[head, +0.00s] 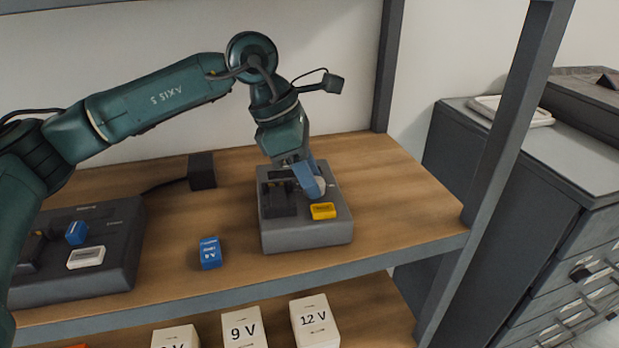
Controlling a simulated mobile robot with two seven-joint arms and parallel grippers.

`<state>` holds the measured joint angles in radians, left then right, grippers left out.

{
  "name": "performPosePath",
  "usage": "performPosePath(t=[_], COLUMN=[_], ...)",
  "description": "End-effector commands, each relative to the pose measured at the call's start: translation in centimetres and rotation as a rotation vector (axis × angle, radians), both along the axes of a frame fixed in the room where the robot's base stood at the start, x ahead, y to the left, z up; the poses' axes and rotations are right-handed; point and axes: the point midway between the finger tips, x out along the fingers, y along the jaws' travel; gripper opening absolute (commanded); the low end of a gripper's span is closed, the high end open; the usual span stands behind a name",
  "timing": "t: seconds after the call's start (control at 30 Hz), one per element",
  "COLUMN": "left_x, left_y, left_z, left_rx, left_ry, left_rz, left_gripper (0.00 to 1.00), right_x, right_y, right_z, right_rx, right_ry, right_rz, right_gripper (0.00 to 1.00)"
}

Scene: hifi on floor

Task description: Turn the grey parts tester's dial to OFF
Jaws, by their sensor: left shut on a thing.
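The grey parts tester (285,238) stands on the wooden shelf. It has a dark socket block on its left side, a yellow button or label (323,211) at the front, and a light round dial (322,186) on its right side. My left gripper (314,184) reaches down from above and is shut on the dial. The blue finger covers much of the dial, so its pointer and the OFF mark cannot be read.
A blue block (210,253) lies left of the tester. A darker device (115,240) stands at the far left, and a black box (202,171) with a cable is behind. Voltage-marked white boxes (315,320) stand on the lower shelf. A shelf post (500,160) rises at right.

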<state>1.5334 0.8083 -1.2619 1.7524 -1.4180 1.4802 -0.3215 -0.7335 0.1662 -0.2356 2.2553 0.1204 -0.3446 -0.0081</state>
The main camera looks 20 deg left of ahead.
Motion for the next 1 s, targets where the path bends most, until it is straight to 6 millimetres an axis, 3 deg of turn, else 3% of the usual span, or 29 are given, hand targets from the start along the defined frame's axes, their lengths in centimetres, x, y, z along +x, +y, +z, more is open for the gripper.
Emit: performPosePath(t=[0.5, 1.0], left_x=[-0.2, -0.2], left_y=[-0.1, -0.1], left_z=[-0.1, 0.1], left_rx=[0.001, 0.002], left_ry=[-0.002, -0.001], left_rz=[0.337, 0.414], left_gripper=[0.09, 0.09], right_x=[-0.8, -1.2], right_y=[-1.2, -1.6], right_z=[0.7, 1.2], right_rx=[-0.009, -0.016], right_ry=[-0.099, -0.117], right_rz=[-0.022, -0.025], right_gripper=[0.0, 0.0])
